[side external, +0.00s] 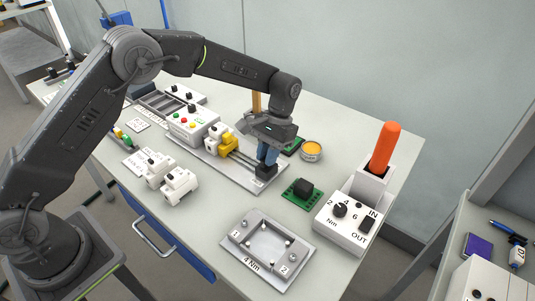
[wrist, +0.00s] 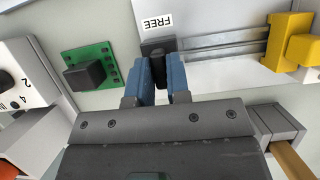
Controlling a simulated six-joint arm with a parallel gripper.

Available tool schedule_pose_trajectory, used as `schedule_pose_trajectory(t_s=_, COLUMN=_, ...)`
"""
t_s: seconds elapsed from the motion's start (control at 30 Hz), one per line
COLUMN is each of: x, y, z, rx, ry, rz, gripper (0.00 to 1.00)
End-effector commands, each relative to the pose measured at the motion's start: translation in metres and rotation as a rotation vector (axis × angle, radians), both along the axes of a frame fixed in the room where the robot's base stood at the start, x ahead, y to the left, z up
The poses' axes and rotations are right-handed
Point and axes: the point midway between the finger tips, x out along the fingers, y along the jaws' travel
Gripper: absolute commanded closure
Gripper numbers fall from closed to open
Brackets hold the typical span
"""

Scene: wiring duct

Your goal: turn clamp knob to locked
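The clamp knob (wrist: 158,46) is a small black block at the end of a pair of metal rails, beside a label reading FREE (wrist: 157,22). In the side external view, the knob (side external: 266,171) sits low at the right end of the rail plate. My gripper (wrist: 161,62) points down at it, with its two blue fingers apart and the knob's dark middle showing between their tips. In the side view my gripper (side external: 267,160) is right over the knob and hides part of it. I cannot tell whether the fingers press on the knob.
A yellow clamp block (side external: 229,143) stands on the rails. A green board with a black cube (side external: 303,189) lies close to the right. A white dial box (side external: 340,222) with an orange handle (side external: 384,148) and a grey tray (side external: 245,256) stand nearer the front.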

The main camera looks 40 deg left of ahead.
Motion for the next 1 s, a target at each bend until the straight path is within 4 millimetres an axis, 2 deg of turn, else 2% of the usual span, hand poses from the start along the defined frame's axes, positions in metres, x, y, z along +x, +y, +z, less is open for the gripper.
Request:
schedule_pose_trajectory(t_s=0.03, x=0.000, y=0.000, z=0.001, rx=0.000, ry=-0.001, rz=0.000, gripper=0.78)
schedule_pose_trajectory(t_s=0.23, x=0.000, y=0.000, z=0.000, rx=0.000, ry=0.000, rz=0.001, gripper=0.60)
schedule_pose_trajectory(t_s=0.57, x=0.002, y=0.000, z=0.004, rx=0.000, ry=-0.001, rz=0.002, gripper=0.60)
schedule_pose_trajectory(t_s=0.67, x=0.007, y=0.000, z=0.016, rx=0.000, ry=-0.003, rz=0.002, gripper=0.60)
schedule_pose_trajectory(t_s=1.0, x=0.035, y=-0.001, z=0.082, rx=0.000, ry=-0.005, rz=0.002, gripper=0.60)
